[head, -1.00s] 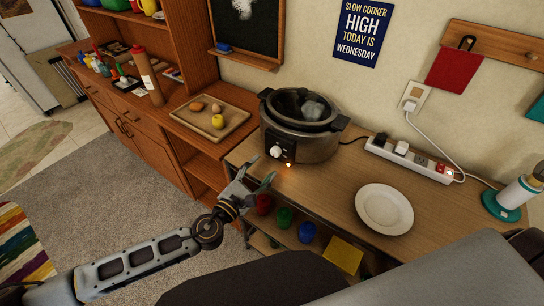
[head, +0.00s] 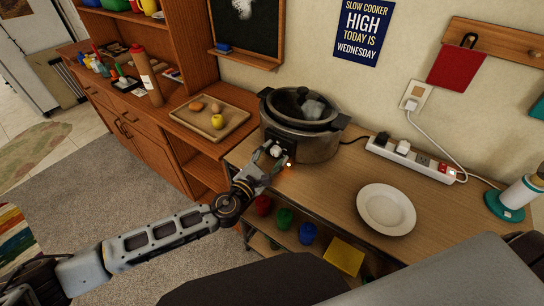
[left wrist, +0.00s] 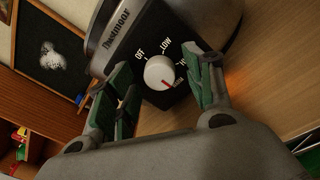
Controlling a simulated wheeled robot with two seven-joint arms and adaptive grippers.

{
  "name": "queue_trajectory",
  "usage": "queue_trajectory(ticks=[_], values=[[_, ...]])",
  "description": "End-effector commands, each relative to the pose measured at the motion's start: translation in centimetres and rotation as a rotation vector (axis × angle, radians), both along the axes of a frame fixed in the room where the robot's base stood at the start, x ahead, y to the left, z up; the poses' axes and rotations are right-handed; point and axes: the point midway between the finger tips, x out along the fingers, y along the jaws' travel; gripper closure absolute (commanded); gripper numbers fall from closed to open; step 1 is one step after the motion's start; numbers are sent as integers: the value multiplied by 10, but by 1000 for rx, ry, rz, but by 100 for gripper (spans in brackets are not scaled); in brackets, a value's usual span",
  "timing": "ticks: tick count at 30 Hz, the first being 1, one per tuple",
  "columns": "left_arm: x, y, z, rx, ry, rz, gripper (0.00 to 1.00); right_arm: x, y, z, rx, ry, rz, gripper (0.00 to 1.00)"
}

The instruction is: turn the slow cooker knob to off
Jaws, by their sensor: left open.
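The slow cooker (head: 305,125) stands on the wooden counter, dark and round with a glass lid. My left gripper (head: 270,158) is open in front of the panel. In the left wrist view its green-padded fingers (left wrist: 163,98) stand on either side of the knob, apart from it as far as I can tell. A small orange light (head: 289,164) glows beside the gripper. My right gripper is not in view.
A wooden tray (head: 205,130) with food pieces lies left of the cooker. A white plate (head: 386,209) and a power strip (head: 415,159) are to its right. Colored cups (head: 284,218) stand on the shelf below. A wall sign (head: 363,32) reads HIGH.

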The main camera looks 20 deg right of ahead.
Motion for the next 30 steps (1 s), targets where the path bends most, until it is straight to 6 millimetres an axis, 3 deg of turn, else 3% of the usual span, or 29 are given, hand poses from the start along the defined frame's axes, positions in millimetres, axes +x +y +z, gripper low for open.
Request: queue_trajectory(ticks=[6,17,30], values=[[0,0,0,0,0,0,48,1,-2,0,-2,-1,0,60],[0,0,0,0,0,0,94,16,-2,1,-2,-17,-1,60],[-1,0,0,-40,54,-1,94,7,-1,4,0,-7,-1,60]])
